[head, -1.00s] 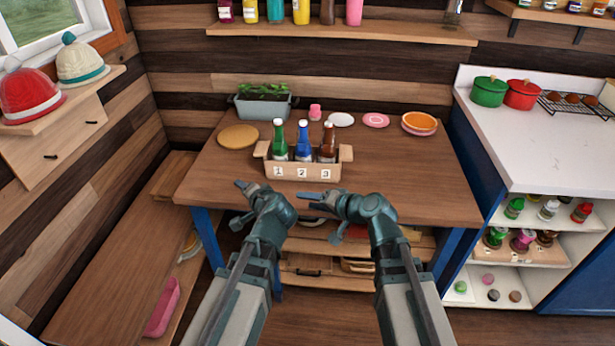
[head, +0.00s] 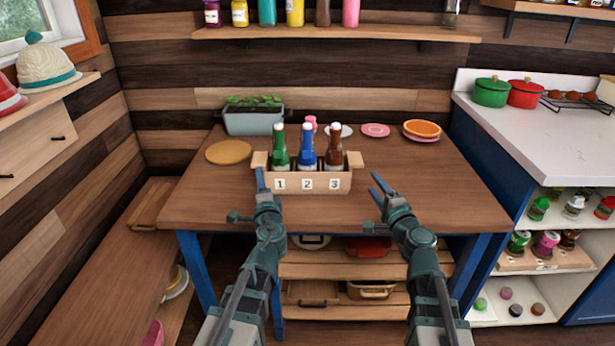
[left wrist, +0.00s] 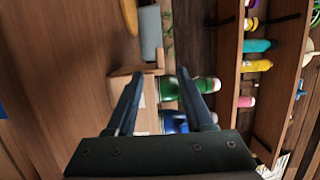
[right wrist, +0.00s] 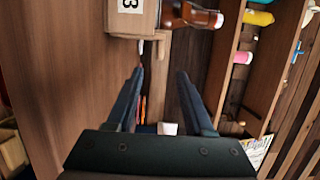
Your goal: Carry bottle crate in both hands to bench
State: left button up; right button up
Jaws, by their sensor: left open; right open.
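The bottle crate (head: 307,184) stands upright on the brown table. It is tan, with labels 1, 2 and 3 on its front and a handle block at each end. It holds a green bottle (head: 280,150), a blue bottle (head: 307,150) and a brown bottle (head: 334,152). My left gripper (head: 260,180) is open in front of the crate's left end; in the left wrist view the crate end (left wrist: 124,80) shows beyond the fingers. My right gripper (head: 376,184) is open and empty, to the right of the crate's right end. The crate corner (right wrist: 144,18) shows in the right wrist view.
The table (head: 440,185) has free room right of the crate. A planter (head: 254,120), a round board (head: 228,152), plates (head: 422,129) and a pink item stand around the crate. A white-topped counter (head: 540,135) is at right, a low wooden bench (head: 110,260) at left.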

aim_at(255, 156)
pick_arm(q)
jog(key=x, duration=1.3)
jog(key=shift+w+a, duration=0.15)
jog(key=shift+w, duration=0.25)
pick_arm(e)
jog(key=x, duration=1.4)
jog(key=shift+s, duration=0.1)
pick_arm(q)
jog(key=shift+c, duration=0.3)
pick_arm(e)
jog(key=shift+c, duration=0.3)
pick_arm(q)
grip_shut()
pick_arm(e)
grip_shut()
